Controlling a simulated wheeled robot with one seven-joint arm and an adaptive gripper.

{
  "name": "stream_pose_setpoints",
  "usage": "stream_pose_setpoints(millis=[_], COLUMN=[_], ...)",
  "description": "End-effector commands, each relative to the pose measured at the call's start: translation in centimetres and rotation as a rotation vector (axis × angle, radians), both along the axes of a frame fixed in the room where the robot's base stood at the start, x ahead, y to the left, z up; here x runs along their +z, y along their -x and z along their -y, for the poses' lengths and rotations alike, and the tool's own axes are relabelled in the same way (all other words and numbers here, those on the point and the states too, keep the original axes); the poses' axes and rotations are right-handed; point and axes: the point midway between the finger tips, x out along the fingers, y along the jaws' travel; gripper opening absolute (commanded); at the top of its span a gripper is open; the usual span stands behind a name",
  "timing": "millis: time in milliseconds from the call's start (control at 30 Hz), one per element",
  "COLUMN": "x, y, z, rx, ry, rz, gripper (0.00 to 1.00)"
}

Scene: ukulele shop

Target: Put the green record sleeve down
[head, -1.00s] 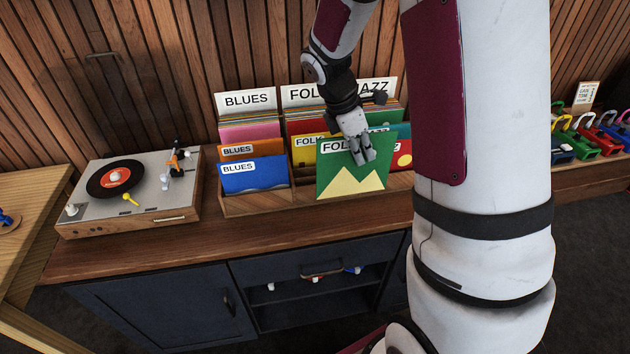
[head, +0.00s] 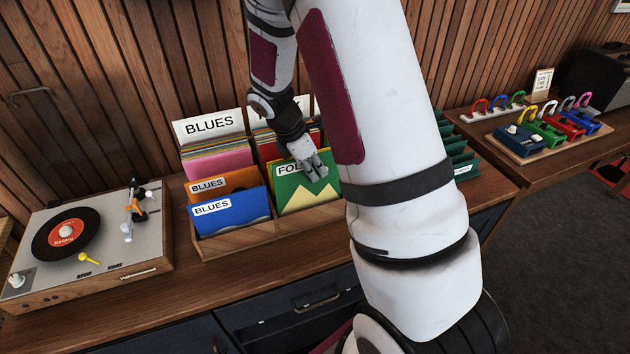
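The green record sleeve (head: 290,199) has yellow mountain shapes and a white label at its top left, partly covered by my gripper. It stands upright in the front of the middle compartment of the wooden record crate (head: 240,243), its lower edge seeming to sit behind the crate's front wall. My gripper (head: 318,173) is at the sleeve's upper right, with fingers over its front face. Whether the fingers still pinch it cannot be made out. My arm hides the crate's right part.
Blue (head: 232,218) and orange (head: 225,186) BLUES sleeves stand in the left compartment. A record player (head: 105,255) is at the left on the wooden counter. The counter in front of the crate is bare.

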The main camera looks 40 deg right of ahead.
Motion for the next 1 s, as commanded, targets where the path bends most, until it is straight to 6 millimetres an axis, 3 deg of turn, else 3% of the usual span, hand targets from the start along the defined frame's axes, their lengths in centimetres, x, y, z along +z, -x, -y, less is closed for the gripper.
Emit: stream_pose_setpoints(millis=[233, 1000], x=[-3.2, -4.7], y=[0.1, 0.0], z=[0.0, 0.0], rx=[0.001, 0.000], ry=[-0.001, 0.000], rz=[-0.003, 0.000], gripper=[0.00, 0.00])
